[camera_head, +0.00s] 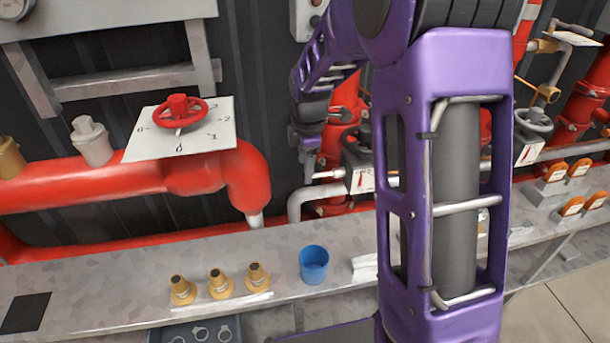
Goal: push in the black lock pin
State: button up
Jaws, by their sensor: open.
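My purple arm fills the centre right of the view, and its wrist hangs down left of the large upper link. My gripper (306,148) points down in front of the dark corrugated wall, by the red pipework (345,105) and a black-and-white gauge box (358,172). Its jaws are small and partly dark against the background; they appear open, with nothing visible between them. I cannot make out the black lock pin. It may be hidden behind my gripper or arm.
A grey bench (110,275) runs along the front with several brass fittings, including one (219,284), and a blue cup (313,264). A red handwheel (180,109) on a numbered plate (220,130) stands at left above a thick red pipe (80,185). Orange-tagged items (571,206) sit at right.

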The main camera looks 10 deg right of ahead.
jog(key=shift+w+f, duration=0.15)
jog(key=shift+f, duration=0.65)
jog(key=shift+w+f, duration=0.15)
jog(key=shift+f, duration=0.65)
grip_shut()
